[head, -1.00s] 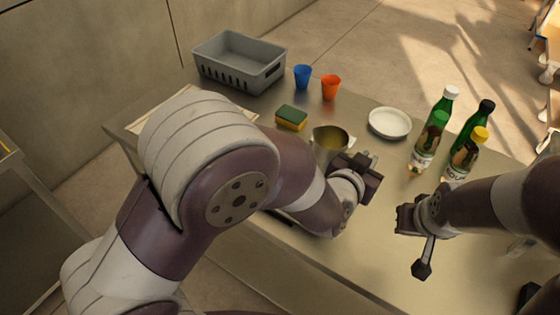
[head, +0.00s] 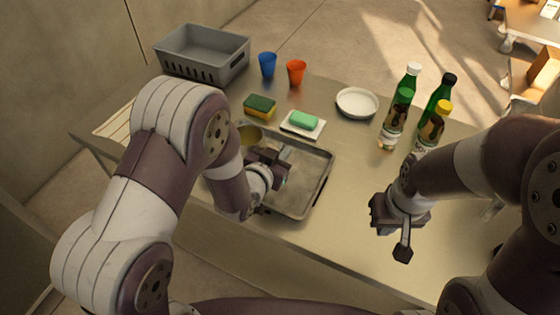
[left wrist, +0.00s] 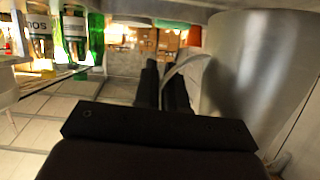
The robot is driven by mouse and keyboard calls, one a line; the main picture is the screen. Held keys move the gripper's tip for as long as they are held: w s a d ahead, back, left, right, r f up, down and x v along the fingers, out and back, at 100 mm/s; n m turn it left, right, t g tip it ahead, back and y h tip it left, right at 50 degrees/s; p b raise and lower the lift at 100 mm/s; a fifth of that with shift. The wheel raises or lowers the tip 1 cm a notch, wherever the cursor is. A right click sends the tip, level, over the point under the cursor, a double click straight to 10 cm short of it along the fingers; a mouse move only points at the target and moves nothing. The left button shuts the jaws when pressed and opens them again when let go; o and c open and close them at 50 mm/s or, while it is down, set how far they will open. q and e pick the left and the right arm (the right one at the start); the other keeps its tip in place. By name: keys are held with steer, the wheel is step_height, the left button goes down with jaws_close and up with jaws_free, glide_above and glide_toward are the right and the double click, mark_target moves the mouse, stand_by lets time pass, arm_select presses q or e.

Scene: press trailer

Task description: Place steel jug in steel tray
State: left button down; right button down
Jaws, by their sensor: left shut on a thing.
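The steel jug (head: 248,135) is partly hidden behind my left arm in the head view. It also fills the right side of the left wrist view (left wrist: 258,65). My left gripper (head: 284,157) is shut on the jug's curved handle, with its dark fingers (left wrist: 162,85) close together there. The steel tray (head: 310,178) lies on the counter under and beyond my left gripper, its left part hidden by my arm. The jug is near the tray's far left corner; I cannot tell its height or whether it touches anything. My right gripper (head: 403,245) is over the counter's front right; its opening is unclear.
A green soap on a white dish (head: 302,124) and a sponge (head: 260,107) lie behind the tray. A white plate (head: 357,103), bottles (head: 398,112), a blue cup (head: 267,65), a red cup (head: 296,73) and a grey crate (head: 203,55) stand farther back.

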arm_select(q)
steer(key=shift+a+f, duration=0.1)
steer(key=shift+f, duration=2)
steer(key=c, duration=1.2)
jaws_free()
steer(key=shift+f, duration=0.1)
